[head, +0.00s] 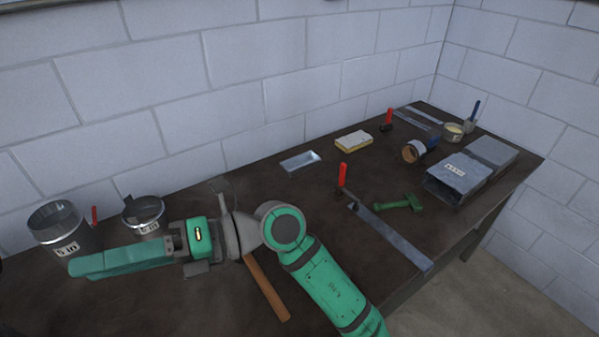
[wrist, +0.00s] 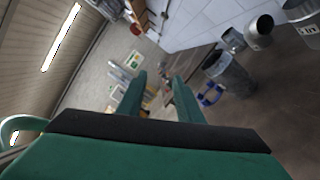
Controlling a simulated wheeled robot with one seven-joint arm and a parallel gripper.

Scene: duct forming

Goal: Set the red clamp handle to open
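A red clamp handle (head: 342,175) stands upright at one end of a long metal strip, mid-bench. A second red handle (head: 388,117) stands upright farther back. A small red piece (head: 95,215) shows between the two cans at the left, mostly hidden. I cannot tell which one the task means. My gripper (head: 75,267) points left in front of the cans, apart from the upright handles. In the wrist view my gripper (wrist: 160,82) has its fingers apart with nothing between them. No red handle is clear in the wrist view.
Metal cans (head: 60,228) and (head: 143,215) stand close behind my gripper. A wooden handle (head: 266,287) lies under my arm. A green tool (head: 400,203), the metal strip (head: 395,237), a yellow-white block (head: 353,140) and a rectangular duct (head: 460,175) lie rightward. The wall bounds the bench behind.

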